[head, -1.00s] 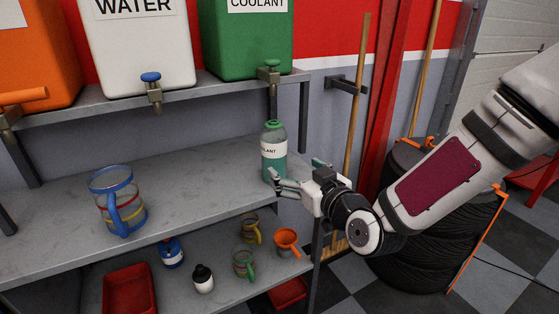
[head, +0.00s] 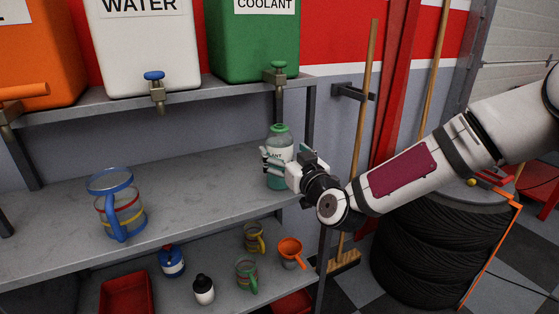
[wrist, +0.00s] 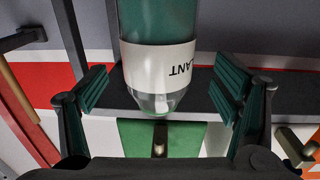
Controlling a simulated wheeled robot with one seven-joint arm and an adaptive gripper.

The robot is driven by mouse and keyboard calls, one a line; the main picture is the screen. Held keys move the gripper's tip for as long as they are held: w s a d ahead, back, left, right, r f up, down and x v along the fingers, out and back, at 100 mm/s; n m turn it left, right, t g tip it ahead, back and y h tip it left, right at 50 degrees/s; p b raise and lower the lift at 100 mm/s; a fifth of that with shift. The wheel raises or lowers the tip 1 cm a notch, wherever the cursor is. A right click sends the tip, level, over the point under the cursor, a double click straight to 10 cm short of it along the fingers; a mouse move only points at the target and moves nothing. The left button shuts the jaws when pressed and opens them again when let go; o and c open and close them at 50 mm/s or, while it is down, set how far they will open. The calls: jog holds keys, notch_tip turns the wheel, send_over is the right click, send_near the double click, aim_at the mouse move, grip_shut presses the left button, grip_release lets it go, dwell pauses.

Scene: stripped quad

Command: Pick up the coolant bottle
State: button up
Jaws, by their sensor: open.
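The coolant bottle (head: 279,146) stands upright on the grey shelf, near its right end, below the green coolant tank. It is clear with green liquid, a green cap and a white label. In the wrist view the bottle (wrist: 160,65) appears upside down, with its label reading "LANT". My gripper (head: 282,164) is at the bottle, coming from the front right. In the wrist view my gripper (wrist: 163,95) is open, with one green-padded finger on each side of the bottle and a visible gap at both sides. My gripper hides part of the bottle's label and right side.
A large blue-handled jug (head: 117,205) stands on the same shelf (head: 190,185) to the left, with bare shelf between. Above is a rack with a white water tank (head: 145,45) and a green tank (head: 255,40) with its tap (head: 275,73). A broom (head: 364,150) and stacked tires (head: 440,245) are at right.

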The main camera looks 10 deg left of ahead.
jog(key=x, duration=0.4)
jog(key=shift+w, duration=0.15)
jog(key=shift+c, duration=0.6)
jog(key=shift+r, duration=0.15)
grip_shut()
